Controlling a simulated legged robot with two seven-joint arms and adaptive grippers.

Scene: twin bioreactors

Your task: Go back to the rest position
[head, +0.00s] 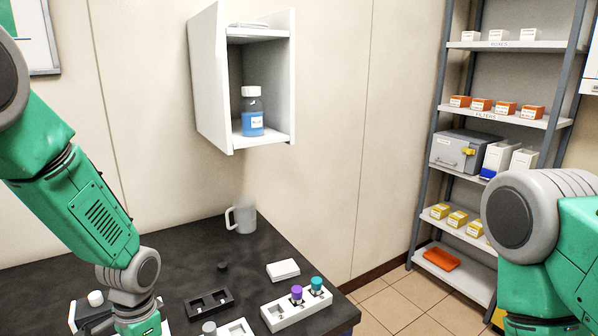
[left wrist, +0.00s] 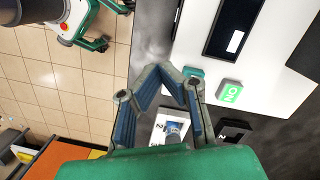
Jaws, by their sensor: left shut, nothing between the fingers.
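My left arm comes in from the left in the head view and reaches down over the dark bench (head: 180,262). Its fingers are below the frame's edge there. In the left wrist view my left gripper (left wrist: 161,70) is shut and empty, its fingertips together above the bench edge and a white panel. My right arm shows at the right of the head view, over the floor side, its gripper out of that frame. In the left wrist view what looks like my right gripper (left wrist: 112,28) is at top left, fingers apart and empty over the tiles.
The bench holds a mug (head: 242,216), a black rack (head: 209,303), a white holder (head: 285,316) with purple- and teal-capped items, and a white box (head: 283,269). A wall cabinet (head: 212,80) holds a blue bottle (head: 253,115). A shelf rack (head: 472,124) stands right. The white panel (left wrist: 200,38) has a green button (left wrist: 229,92).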

